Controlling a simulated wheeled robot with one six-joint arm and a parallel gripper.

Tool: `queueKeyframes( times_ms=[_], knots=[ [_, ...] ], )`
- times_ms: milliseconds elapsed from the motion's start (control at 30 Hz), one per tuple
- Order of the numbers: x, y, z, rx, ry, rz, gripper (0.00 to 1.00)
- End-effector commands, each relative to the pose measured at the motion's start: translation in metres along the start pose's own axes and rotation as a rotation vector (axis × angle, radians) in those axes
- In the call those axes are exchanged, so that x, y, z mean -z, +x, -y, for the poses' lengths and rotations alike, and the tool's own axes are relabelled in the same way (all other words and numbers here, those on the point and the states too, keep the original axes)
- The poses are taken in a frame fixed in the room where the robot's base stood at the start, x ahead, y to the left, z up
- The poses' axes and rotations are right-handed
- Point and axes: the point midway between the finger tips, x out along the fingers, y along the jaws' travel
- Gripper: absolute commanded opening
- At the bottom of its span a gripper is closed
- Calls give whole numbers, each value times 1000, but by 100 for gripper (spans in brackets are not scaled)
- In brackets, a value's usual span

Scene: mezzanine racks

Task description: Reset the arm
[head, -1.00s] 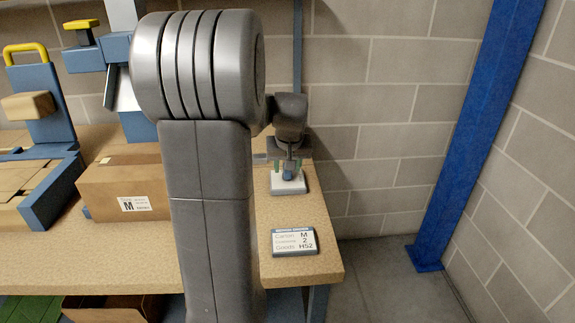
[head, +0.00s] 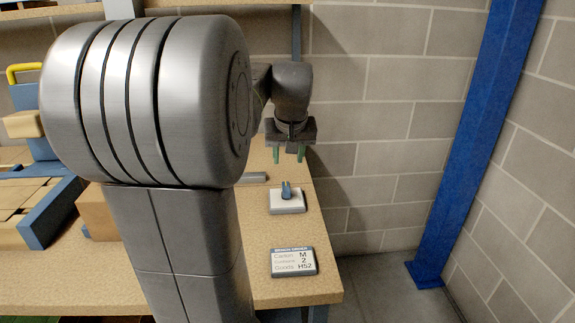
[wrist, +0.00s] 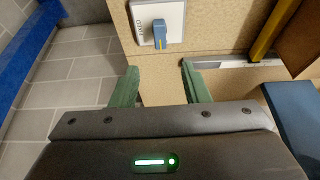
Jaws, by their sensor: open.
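My gripper (head: 289,154) is open and empty, with its two green fingers apart above the back right part of the bench. In the wrist view my gripper (wrist: 160,85) also shows open, with nothing between its fingers. A white block with a blue lever (head: 287,199) stands on the bench below and in front of the gripper, apart from it. The same white block (wrist: 173,15) shows at the top of the wrist view. My arm hides part of the bench.
The wooden bench (head: 261,225) carries a label sign (head: 293,262) near its front right corner. A carton (head: 95,212) is mostly hidden behind my arm. A blue post (head: 462,140) stands right of the bench, and a block wall (head: 385,110) is behind. Floor is clear at right.

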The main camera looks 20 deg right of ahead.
Motion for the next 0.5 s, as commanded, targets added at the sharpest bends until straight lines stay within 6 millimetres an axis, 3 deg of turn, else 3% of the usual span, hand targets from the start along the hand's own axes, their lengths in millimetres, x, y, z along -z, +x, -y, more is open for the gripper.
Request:
queueKeyframes(
  times_ms=[133, 500],
  knots=[
    [0, -8, 0, 0, 0, -1, 42],
    [0, -7, 0, 0, 0, 0, 42]
  ],
)
